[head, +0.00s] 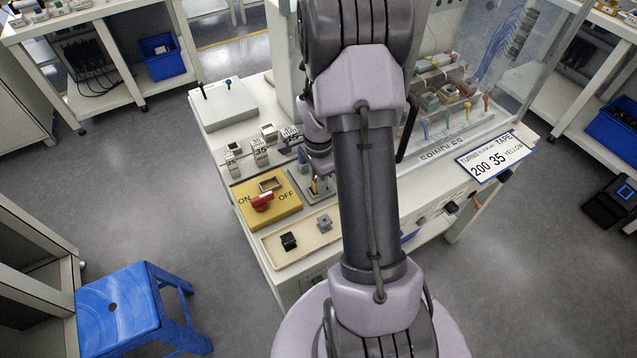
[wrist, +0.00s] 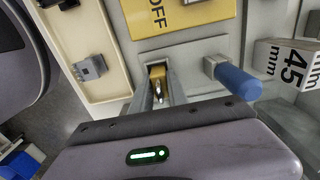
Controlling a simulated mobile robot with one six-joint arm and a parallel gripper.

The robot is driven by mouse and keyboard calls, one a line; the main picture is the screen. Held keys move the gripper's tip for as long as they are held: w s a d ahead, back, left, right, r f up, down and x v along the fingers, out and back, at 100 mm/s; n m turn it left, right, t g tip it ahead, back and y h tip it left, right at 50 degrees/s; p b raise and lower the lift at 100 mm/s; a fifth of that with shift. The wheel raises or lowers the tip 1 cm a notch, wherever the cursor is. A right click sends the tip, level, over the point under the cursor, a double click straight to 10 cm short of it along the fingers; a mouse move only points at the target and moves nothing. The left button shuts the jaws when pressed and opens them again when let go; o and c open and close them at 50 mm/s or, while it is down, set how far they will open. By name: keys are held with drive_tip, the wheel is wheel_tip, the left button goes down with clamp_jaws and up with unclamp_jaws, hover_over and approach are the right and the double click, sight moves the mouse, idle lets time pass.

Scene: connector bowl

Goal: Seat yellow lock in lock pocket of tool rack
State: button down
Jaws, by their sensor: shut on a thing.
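The yellow lock (wrist: 157,72) shows in the wrist view between the two fingers of my gripper (wrist: 160,92), which is shut on it. A metal shackle shows at its near side. The lock's far end is at a dark square opening in the grey tool rack (wrist: 192,49); I cannot tell how deep it sits, and the fingers hide its sides. A blue-handled tool (wrist: 238,82) stands in the rack just to the right of my gripper. In the head view my gripper (head: 318,186) is small beside my arm, and the lock cannot be made out there.
A yellow ON/OFF panel (head: 284,211) with a red knob (head: 262,201) lies left of my gripper. A cream tray (head: 303,242) in front holds a black part (head: 288,240) and a grey part (head: 324,221). Marked blocks, one reading 45 mm (wrist: 285,58), stand close by.

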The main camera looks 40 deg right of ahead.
drive_tip(key=c, duration=1.3)
unclamp_jaws()
